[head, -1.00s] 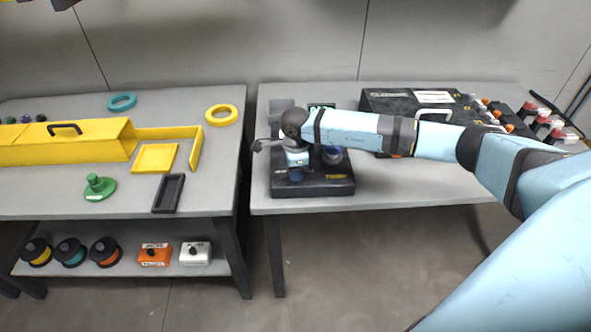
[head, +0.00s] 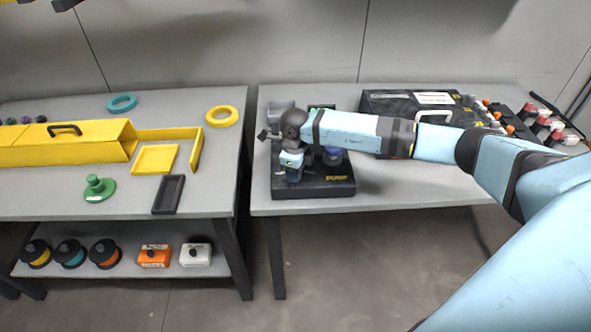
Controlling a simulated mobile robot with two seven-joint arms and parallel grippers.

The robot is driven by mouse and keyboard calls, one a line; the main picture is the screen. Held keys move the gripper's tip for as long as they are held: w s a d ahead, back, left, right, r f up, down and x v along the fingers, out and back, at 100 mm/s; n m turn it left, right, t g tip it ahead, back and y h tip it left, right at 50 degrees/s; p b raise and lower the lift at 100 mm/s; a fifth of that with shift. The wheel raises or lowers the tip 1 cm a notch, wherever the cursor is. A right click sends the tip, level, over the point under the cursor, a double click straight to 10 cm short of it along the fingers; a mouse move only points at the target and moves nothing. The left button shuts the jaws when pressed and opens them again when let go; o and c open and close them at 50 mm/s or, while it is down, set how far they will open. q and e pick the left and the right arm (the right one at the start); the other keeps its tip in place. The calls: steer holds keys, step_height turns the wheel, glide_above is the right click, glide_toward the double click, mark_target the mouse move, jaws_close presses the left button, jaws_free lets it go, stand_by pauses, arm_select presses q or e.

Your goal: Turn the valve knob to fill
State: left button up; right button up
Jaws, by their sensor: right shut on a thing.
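A black device with a flat base (head: 330,189) stands at the left front of the right table. A blue round part (head: 333,154) shows on it beside my arm. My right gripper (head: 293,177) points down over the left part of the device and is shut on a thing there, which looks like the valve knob. The wrist and fingers hide most of the knob, so its setting cannot be read. Only a dark piece at the top left edge may belong to my left arm; its gripper does not show.
The left table holds a yellow box (head: 75,147), rings and a green knob-like piece (head: 98,188). The right table's front strip is clear.

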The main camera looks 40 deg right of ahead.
steer(key=o, duration=0.9)
step_height(320, 180, up, 14)
steer(key=shift+s+a+f, duration=0.1)
steer(key=shift+s+a, duration=0.05)
stand_by(0.4)
